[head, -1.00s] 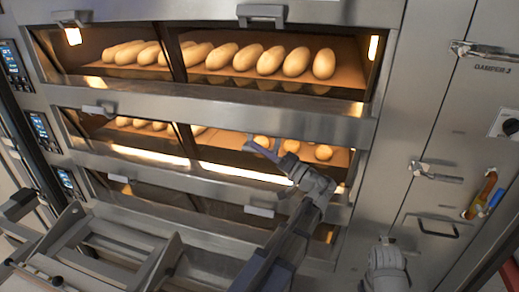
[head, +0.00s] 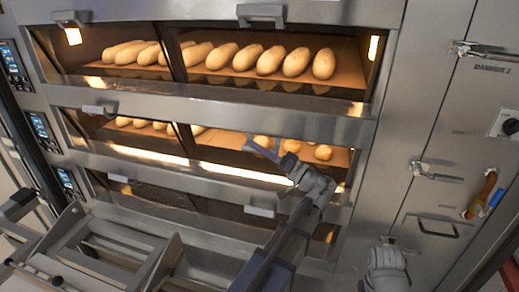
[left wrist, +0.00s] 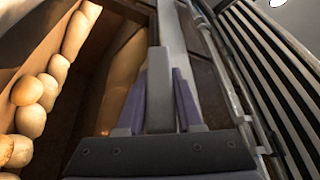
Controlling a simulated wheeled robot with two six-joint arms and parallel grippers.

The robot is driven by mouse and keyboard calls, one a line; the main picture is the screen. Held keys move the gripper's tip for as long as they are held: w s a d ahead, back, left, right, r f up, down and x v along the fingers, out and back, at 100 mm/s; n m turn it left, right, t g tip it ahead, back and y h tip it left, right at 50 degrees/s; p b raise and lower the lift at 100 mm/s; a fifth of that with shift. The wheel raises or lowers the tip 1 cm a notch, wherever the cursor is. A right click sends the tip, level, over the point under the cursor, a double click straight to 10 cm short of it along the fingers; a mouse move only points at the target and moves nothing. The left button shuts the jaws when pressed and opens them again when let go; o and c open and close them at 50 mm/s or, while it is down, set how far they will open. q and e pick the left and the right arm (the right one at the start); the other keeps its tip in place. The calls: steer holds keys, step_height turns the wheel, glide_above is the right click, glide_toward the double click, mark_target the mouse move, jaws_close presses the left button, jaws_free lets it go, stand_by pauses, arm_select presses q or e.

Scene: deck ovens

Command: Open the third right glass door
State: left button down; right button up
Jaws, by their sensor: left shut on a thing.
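The oven front has glass doors in stacked rows, each with grey handles. My left gripper (head: 266,152) is at the upper part of the right glass door (head: 225,145) in the middle visible row. In the left wrist view its two purple fingers are shut on a grey bar, the door handle (left wrist: 160,90). The gripper hides this handle in the head view. I cannot tell how far this door is tilted. The lowest visible right door has its handle (head: 260,212) free. Part of my right arm's end (head: 386,268) shows at the bottom right; its fingers are not clear.
Loaves (head: 270,60) lie inside the lit top deck; smaller breads (head: 291,146) lie in the middle deck. Control panels (head: 40,130) line the left side. A steel panel with latches (head: 436,171) stands at the right. A metal frame (head: 115,250) is at the lower left.

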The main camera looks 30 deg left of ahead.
arm_select(q)
steer(key=shift+s+r+m+t+h+p, duration=0.3)
steer(key=shift+r+m+p, duration=0.3)
steer(key=shift+m+p, duration=0.8)
steer(key=shift+m, duration=0.2)
steer(key=shift+f, duration=0.1)
